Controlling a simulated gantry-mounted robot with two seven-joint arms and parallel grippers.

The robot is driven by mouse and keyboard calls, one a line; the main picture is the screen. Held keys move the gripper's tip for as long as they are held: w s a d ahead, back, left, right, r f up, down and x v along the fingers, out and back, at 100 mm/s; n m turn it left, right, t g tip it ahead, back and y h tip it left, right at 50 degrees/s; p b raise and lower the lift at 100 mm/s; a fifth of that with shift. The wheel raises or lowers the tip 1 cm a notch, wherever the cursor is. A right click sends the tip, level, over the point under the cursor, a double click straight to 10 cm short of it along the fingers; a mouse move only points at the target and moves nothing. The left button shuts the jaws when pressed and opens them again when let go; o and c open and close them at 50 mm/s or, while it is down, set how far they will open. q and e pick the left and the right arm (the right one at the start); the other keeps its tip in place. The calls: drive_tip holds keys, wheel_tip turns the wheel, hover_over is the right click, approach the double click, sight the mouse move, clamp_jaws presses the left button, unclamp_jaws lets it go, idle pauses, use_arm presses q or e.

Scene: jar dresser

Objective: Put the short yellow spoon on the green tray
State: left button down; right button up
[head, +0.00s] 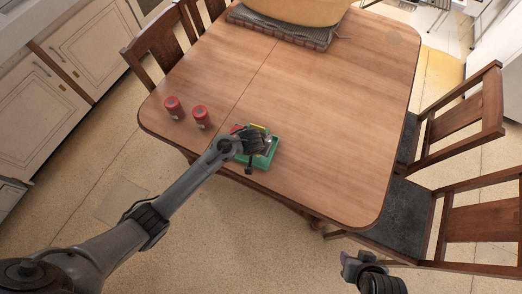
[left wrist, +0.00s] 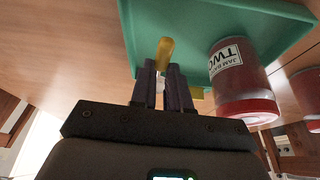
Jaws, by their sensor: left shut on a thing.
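My left gripper (head: 256,142) is over the green tray (head: 270,160) near the table's front edge. In the left wrist view, its fingers (left wrist: 165,85) are shut on a yellow spoon (left wrist: 165,52), which sticks out past the fingertips against the green tray (left wrist: 190,30). I cannot tell whether the spoon touches the tray. A second yellow patch (left wrist: 197,93) shows beside the fingers; I cannot tell what it is. In the head view, the gripper hides much of the tray. My right gripper (head: 354,265) is off the table at the lower right; its fingers are unclear.
A red-lidded jar (left wrist: 243,85) with a white label shows close beside the fingers. Two red jars (head: 173,107) (head: 201,118) stand left of the tray. A large bowl (head: 295,10) sits on a dark mat (head: 265,27) at the back. The right table half is clear; chairs (head: 465,115) line that side.

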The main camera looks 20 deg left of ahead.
use_arm(q)
drive_tip(key=shift+f+b, duration=0.55)
drive_tip(key=shift+f, duration=1.45)
drive_tip(key=shift+f, duration=0.1)
drive_tip(key=c, duration=1.1)
unclamp_jaws()
drive_tip(key=shift+r, duration=0.35)
drive_tip(key=p+v, duration=0.4)
drive_tip(key=v, duration=0.7)
drive_tip(key=s+a+r, duration=0.1)
drive_tip(key=s+r, duration=0.1)
drive_tip(key=s, duration=0.5)
drive_tip(key=s+a+r, duration=0.2)
drive_tip(key=s+r, duration=0.1)
drive_tip(key=s, duration=0.5)
drive_tip(key=s+a+r+m+g, duration=0.1)
drive_tip(key=s+a+r, duration=0.1)
drive_tip(key=s, duration=0.5)
drive_tip(key=shift+s+a+r, duration=0.2)
drive_tip(key=shift+a+r, duration=0.05)
drive_tip(key=shift+r, duration=0.3)
